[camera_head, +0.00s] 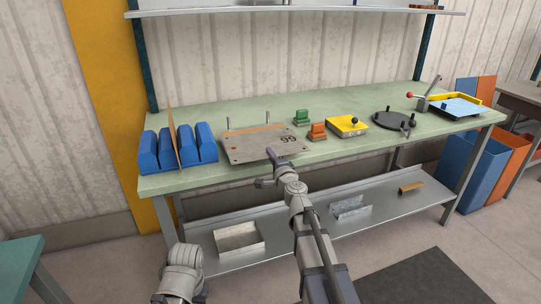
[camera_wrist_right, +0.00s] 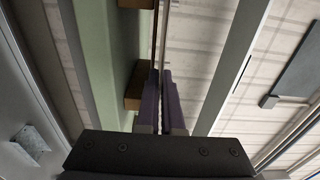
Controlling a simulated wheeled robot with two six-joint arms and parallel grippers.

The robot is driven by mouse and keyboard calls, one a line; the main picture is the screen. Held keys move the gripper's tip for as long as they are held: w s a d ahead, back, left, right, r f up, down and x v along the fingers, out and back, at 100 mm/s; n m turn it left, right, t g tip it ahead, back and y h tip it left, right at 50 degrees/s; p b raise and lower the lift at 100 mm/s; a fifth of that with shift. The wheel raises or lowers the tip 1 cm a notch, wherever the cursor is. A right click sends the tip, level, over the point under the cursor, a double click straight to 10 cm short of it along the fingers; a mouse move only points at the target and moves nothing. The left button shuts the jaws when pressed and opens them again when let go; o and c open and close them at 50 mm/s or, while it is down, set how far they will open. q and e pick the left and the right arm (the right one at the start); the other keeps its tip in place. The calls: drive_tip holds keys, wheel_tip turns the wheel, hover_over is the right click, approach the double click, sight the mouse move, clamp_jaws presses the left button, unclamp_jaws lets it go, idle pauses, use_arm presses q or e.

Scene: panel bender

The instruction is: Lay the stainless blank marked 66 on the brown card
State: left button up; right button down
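The stainless blank (camera_head: 250,146), a grey plate with a dark 66-like mark, sits near the bench's front left. Brown bars show at its back edge (camera_head: 250,128), and brown block ends (camera_wrist_right: 138,85) beside it in the right wrist view. My right gripper (camera_head: 273,155) is at the blank's front edge. In the wrist view its fingers (camera_wrist_right: 161,100) are close together with the thin plate edge between them. A thin brown sheet (camera_head: 173,138), possibly the brown card, stands upright among blue blocks; I see no brown card lying flat. My left gripper is out of view.
Blue blocks (camera_head: 203,143) stand left of the blank on the green bench (camera_head: 220,178). A lower shelf (camera_head: 290,228) holds metal parts.

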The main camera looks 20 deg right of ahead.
drive_tip(key=shift+f+b, duration=0.4)
drive_tip(key=c, duration=1)
unclamp_jaws()
drive_tip(key=s, duration=0.8)
drive_tip(key=shift+w, duration=0.1)
